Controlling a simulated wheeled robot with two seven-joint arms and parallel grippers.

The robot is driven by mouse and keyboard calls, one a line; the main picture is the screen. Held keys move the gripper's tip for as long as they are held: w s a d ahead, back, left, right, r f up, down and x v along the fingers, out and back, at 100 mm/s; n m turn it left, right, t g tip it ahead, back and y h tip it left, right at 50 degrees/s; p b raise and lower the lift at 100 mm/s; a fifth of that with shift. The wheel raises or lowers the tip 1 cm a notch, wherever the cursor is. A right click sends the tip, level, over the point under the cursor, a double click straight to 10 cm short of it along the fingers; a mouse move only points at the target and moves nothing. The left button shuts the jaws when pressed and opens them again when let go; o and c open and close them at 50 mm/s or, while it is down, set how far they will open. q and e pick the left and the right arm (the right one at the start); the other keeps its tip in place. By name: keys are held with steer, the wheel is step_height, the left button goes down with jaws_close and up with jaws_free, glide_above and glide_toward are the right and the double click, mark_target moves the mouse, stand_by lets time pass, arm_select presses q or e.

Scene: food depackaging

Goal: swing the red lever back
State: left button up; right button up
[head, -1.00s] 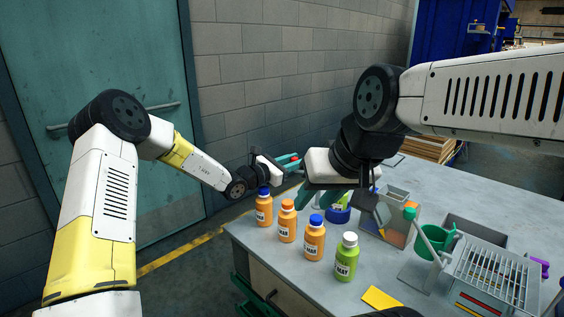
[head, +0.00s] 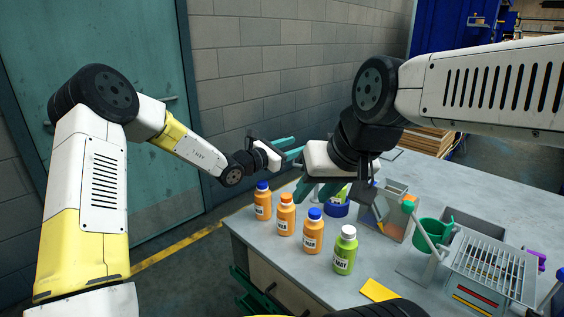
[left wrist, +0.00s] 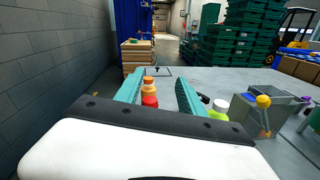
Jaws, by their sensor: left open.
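I cannot make out a lever that is plainly red. In the left wrist view a small red shape (left wrist: 150,101) shows between my left fingers, in front of an orange bottle (left wrist: 148,84); what it belongs to is unclear. In the head view a grey lever-like arm with an orange knob (head: 408,207) leans by a green cup (head: 431,233). My left gripper (head: 294,147) is open above the table's far left edge, its teal fingers apart; it also shows in the left wrist view (left wrist: 159,94). My right gripper (head: 319,190) points down over the table, its fingers apart.
Several bottles stand in a row, including an orange one with a blue cap (head: 312,235) and a green one (head: 345,251). A grey box with a wire rack (head: 490,268) and a yellow card (head: 378,291) are on the table (head: 400,168). A brick wall stands behind.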

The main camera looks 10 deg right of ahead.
arm_select(q)
steer(key=s+a+r, duration=0.1)
steer(key=s+a, duration=0.2)
steer(key=s, duration=1)
steer(key=shift+s+a+r, duration=0.15)
steer(key=shift+s+a, duration=0.15)
steer(key=shift+a, duration=0.1)
